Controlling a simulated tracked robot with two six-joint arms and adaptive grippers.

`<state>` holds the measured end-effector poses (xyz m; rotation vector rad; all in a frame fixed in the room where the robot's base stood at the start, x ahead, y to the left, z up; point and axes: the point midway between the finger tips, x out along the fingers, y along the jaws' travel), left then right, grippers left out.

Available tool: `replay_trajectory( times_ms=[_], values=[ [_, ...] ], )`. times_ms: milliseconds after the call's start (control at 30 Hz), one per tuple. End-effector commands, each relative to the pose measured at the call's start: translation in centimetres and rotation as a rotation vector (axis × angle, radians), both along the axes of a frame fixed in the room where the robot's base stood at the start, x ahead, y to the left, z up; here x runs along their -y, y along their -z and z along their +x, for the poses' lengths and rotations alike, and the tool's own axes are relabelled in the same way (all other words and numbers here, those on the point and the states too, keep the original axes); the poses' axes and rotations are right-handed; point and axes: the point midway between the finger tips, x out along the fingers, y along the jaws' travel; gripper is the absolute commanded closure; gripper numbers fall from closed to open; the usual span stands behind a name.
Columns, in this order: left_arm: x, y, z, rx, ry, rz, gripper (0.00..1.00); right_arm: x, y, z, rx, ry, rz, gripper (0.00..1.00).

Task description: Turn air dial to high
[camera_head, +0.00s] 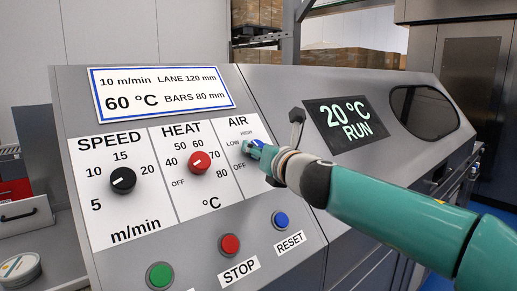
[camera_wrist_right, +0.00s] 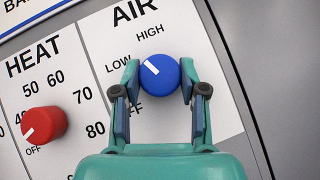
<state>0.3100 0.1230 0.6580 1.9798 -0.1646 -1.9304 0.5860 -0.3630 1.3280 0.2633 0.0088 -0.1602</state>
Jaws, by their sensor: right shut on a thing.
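The blue air dial (camera_wrist_right: 158,75) sits on the panel below the AIR heading. Its white pointer slants to the upper left, between the LOW and HIGH labels; OFF is at its lower left. My right gripper (camera_wrist_right: 160,80) has a finger on each side of the dial and is shut on it. In the head view the right gripper (camera_head: 257,149) covers most of the dial, and only bits of blue show. My left gripper is not in view.
The red heat dial (camera_head: 198,162) and black speed dial (camera_head: 122,180) are left of the air dial. Green (camera_head: 159,276), red stop (camera_head: 230,244) and blue reset (camera_head: 281,220) buttons are below. A display (camera_head: 347,124) reading 20 °C RUN is on the right, behind my arm.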

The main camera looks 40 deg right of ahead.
Motion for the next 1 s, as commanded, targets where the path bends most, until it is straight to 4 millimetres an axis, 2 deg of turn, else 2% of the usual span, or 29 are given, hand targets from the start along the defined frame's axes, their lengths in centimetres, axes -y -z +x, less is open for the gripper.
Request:
replay_trajectory(
  times_ms=[600, 1000],
  values=[
    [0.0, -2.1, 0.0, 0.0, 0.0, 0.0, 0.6, -0.4, -0.3, 0.2, -0.03, 0.329, 0.365, 0.93],
    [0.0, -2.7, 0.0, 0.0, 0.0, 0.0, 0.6, -0.3, -0.2, 0.2, -0.036, 0.414, 0.457, 0.93]
  ],
)
